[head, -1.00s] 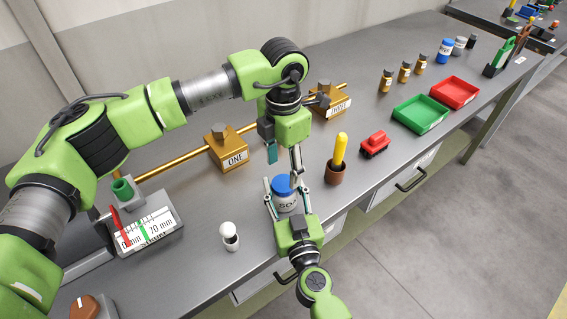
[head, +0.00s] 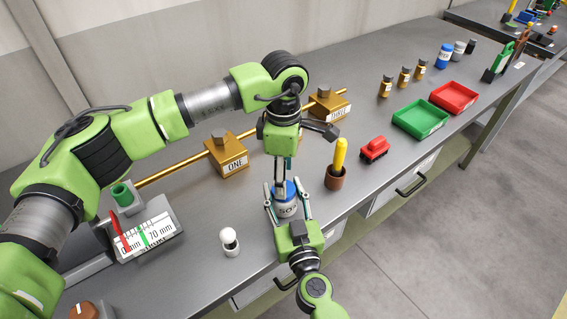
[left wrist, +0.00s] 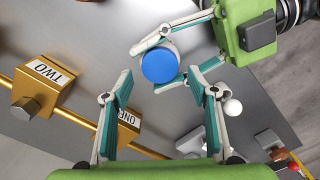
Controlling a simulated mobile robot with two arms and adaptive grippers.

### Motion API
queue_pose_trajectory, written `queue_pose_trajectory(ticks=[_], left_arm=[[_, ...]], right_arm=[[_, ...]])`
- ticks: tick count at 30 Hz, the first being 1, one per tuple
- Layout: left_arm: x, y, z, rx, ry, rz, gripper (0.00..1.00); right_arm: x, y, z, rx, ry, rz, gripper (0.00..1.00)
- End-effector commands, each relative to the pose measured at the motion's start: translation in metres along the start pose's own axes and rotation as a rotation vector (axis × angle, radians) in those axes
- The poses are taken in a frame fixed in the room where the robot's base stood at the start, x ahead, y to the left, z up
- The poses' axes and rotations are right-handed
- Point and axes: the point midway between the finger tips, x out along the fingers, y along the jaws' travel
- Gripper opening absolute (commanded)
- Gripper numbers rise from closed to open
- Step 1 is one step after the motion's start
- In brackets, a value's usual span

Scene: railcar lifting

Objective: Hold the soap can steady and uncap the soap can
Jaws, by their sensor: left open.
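The soap can (head: 287,209) is a white can with a blue cap, standing upright on the grey bench. Its blue cap shows from above in the left wrist view (left wrist: 160,65). My right gripper (head: 287,200) reaches in from the front, with one finger on each side of the can. In the left wrist view its pads lie against the can's two sides. My left gripper (head: 281,173) hangs over the can, pointing down, open and empty. Its two fingers (left wrist: 160,95) stand apart in the left wrist view, with the cap showing beyond the gap between them.
A brown cup with a yellow handle (head: 336,178) and a red toy car (head: 374,149) stand right of the can. Behind are a brass block marked ONE (head: 230,158) and a rod. Green (head: 419,118) and red trays lie farther right.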

Motion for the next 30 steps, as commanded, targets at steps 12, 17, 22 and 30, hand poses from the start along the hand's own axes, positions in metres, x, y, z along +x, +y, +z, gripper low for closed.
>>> queue_pose_trajectory(ticks=[12,17,22,30], left_arm=[[0.037,0.000,0.000,-0.001,0.000,0.001,0.54],[0.037,0.000,0.000,-0.001,0.000,0.001,0.54],[0.037,0.000,0.000,-0.001,0.000,0.001,0.22],[0.037,0.000,0.000,-0.020,0.000,0.002,0.14]], right_arm=[[0.000,0.000,0.000,0.000,0.000,0.000,0.00],[0.000,0.000,0.000,0.000,0.000,0.000,0.00],[0.000,0.000,0.000,0.000,0.000,0.000,0.00],[0.000,0.000,0.000,0.000,0.000,0.000,0.00]])
